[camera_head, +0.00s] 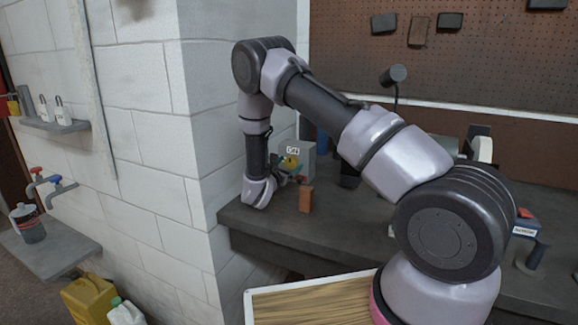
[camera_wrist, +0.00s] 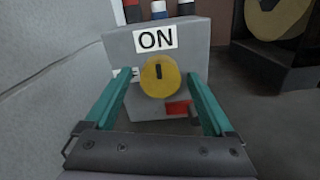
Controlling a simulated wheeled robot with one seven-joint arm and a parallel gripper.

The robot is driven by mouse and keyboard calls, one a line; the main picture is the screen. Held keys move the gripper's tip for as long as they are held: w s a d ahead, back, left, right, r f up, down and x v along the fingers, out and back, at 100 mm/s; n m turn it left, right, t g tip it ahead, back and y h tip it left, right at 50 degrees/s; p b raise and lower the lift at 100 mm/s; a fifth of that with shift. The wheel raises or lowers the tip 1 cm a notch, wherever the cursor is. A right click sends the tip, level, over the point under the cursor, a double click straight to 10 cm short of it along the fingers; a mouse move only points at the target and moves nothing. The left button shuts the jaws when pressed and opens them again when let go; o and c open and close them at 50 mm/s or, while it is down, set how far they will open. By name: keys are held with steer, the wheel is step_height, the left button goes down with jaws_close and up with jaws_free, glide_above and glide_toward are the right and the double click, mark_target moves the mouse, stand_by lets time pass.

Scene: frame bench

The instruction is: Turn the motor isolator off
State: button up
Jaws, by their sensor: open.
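The motor isolator is a grey box (camera_wrist: 190,42) with a yellow round knob (camera_wrist: 160,76) on its front. A white label above the knob reads ON, and a dark mark on the knob stands upright. A small red patch (camera_wrist: 178,108) shows at the lower right of the box face. My arm partly hides the box in the head view.
The dark bench (camera_head: 270,226) carries an orange-brown block (camera_head: 306,199) near my gripper. The block wall (camera_head: 200,150) stands close at left. A perforated board (camera_head: 470,60) with hanging tools is behind.

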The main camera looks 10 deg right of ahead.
steer(key=c, duration=1.4)
steer(key=shift+n, duration=0.4)
steer(key=n, duration=1.2)
steer(key=shift+n, duration=0.4)
steer(key=n, duration=0.4)
steer(key=shift+n, duration=0.3)
